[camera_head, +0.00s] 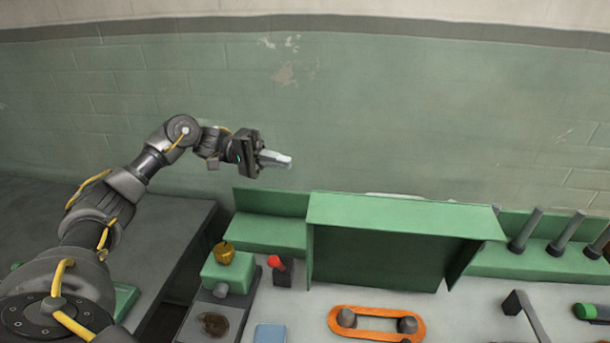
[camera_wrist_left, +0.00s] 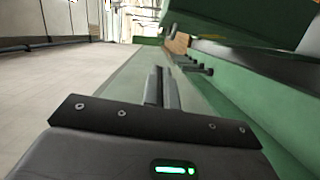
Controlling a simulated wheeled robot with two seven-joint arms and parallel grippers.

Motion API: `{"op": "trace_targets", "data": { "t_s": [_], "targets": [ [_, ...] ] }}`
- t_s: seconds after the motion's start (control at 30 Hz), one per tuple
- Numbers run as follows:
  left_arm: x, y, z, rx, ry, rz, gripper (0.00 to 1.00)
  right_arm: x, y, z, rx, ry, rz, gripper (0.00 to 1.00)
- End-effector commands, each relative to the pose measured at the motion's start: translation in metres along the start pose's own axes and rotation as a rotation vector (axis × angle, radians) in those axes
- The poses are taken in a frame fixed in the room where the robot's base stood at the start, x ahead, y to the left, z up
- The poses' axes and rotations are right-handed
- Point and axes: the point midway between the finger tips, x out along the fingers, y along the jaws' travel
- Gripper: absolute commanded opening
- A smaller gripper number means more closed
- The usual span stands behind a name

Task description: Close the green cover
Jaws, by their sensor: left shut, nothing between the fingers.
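The green cover (camera_head: 400,214) is the raised top panel of a green box in the middle of the head view. It stands open, and the dark inside of the box shows below it. My left gripper (camera_head: 288,161) is shut and empty. In the head view it appears up and to the left of the cover, near the wall, with its fingers pointing right. In the left wrist view its fingertips (camera_wrist_left: 160,75) are together, and a green panel, probably the cover (camera_wrist_left: 240,18), shows at the upper right. My right gripper is in no view.
In the head view, a green block with a gold knob (camera_head: 224,253) and a red-tipped switch (camera_head: 277,264) stand left of the box. An orange belt on two rollers (camera_head: 376,324) lies in front. Grey spindles (camera_head: 565,235) stand to the right.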

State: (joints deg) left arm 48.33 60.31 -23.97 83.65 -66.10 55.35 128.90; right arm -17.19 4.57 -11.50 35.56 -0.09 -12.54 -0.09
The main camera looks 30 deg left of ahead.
Motion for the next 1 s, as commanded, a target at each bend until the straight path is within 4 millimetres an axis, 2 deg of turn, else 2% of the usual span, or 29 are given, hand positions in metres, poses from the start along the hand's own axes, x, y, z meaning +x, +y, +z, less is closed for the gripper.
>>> {"op": "trace_targets", "data": {
  "t_s": [0.17, 0.5, 0.73, 1.0],
  "targets": [
    [0.028, 0.004, 0.001, -0.001, -0.005, 0.002, 0.0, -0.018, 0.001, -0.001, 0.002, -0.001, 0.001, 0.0],
    [0.099, 0.005, 0.001, -0.002, -0.003, 0.003, 0.0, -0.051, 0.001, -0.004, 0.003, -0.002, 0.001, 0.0],
    [0.102, 0.002, 0.029, -0.004, -0.002, -0.001, 0.0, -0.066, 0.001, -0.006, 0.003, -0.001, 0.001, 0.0],
    [0.104, 0.0, 0.039, -0.001, -0.001, 0.001, 0.0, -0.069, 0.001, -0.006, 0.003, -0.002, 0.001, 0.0]
  ]
}}
